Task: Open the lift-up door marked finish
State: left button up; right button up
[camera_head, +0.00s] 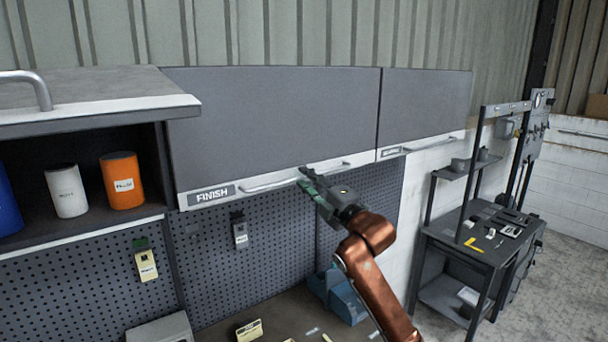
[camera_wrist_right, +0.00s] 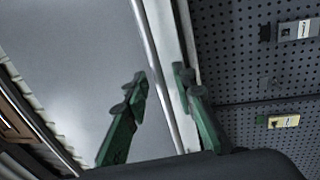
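The grey lift-up door marked FINISH (camera_head: 275,115) is shut in the middle of the head view. Its label (camera_head: 212,194) sits at the left of the pale bottom strip, and a thin bar handle (camera_head: 270,185) runs along that strip. My right gripper (camera_head: 307,181) is at the right part of this handle. In the right wrist view its two green fingers (camera_wrist_right: 160,88) are apart, with the bar handle (camera_wrist_right: 158,60) running between them. Whether either finger touches the bar cannot be told. My left gripper is not in view.
A lifted door (camera_head: 90,92) at left uncovers a shelf with a blue can (camera_head: 6,205), a white can (camera_head: 67,191) and an orange can (camera_head: 122,181). Another shut door (camera_head: 425,105) adjoins at right. Pegboard (camera_head: 215,265) lies below; a blue bin (camera_head: 345,300) stands on the bench.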

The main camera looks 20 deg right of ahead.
jog(key=shift+w+a+r, duration=0.1)
jog(key=shift+w+a, duration=0.1)
jog(key=shift+w, duration=0.5)
jog(key=shift+c, duration=0.5)
grip_shut()
